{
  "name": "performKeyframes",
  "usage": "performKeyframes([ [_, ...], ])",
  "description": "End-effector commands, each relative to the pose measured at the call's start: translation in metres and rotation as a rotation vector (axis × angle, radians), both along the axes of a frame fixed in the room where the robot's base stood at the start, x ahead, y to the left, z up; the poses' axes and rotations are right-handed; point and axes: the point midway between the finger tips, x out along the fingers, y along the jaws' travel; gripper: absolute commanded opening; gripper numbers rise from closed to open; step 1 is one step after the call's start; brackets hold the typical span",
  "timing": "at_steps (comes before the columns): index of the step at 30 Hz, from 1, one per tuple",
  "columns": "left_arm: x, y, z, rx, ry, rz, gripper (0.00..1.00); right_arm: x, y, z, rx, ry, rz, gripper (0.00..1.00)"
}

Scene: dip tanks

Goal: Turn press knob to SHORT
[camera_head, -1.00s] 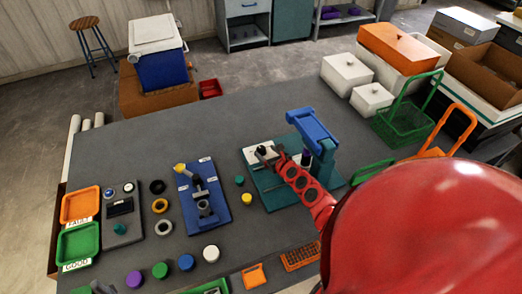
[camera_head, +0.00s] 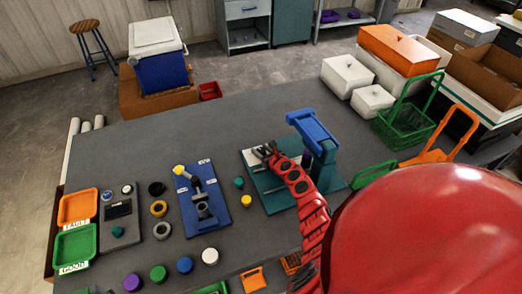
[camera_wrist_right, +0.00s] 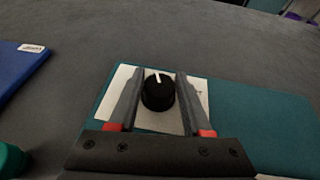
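The press (camera_head: 318,150) has a teal base and a blue arm, and stands right of the middle of the table. Its knob (camera_wrist_right: 158,92) is black and round, on a white label plate (camera_wrist_right: 150,121). In the right wrist view its white pointer mark points away from my gripper, almost straight up. My right gripper (camera_wrist_right: 157,100) is open, with one finger on each side of the knob and a narrow gap showing on both sides. Lettering by the right finger is too small to read. In the head view my right gripper (camera_head: 266,152) hides the knob. My left gripper is not clearly in view.
A blue fixture (camera_head: 203,197) with a yellow-tipped lever stands to the left. A teal piece (camera_head: 239,183) and a yellow piece (camera_head: 247,201) lie between it and the press. Green (camera_head: 408,120) and orange baskets stand right.

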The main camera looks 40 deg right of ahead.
Motion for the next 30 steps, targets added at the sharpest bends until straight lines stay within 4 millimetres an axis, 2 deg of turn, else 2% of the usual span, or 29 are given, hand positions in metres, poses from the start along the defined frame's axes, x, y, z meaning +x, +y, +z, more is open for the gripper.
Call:
performKeyframes([
  [1,0.0,0.0,0.0,0.0,0.0,0.0,0.5,0.0,0.0,0.0,0.0,0.0,0.0,0.38],
  [6,0.0,0.0,0.0,0.0,0.0,0.0,0.5,0.0,0.0,0.0,0.0,0.0,0.0,0.07],
  [8,0.0,0.0,0.0,0.0,0.0,0.0,0.5,0.0,0.0,0.0,0.0,0.0,0.0,0.0],
  [17,0.0,0.0,0.007,0.0,0.0,0.0,0.5,0.0,0.002,0.002,0.001,0.002,-0.023,0.0],
  [23,0.0,0.0,0.025,0.0,0.0,0.0,0.5,0.002,0.004,0.006,-0.001,0.0,-0.111,0.0],
  [30,0.0,0.0,0.05,0.0,0.0,0.0,0.5,0.002,0.005,0.006,0.001,0.001,-0.312,0.0],
])
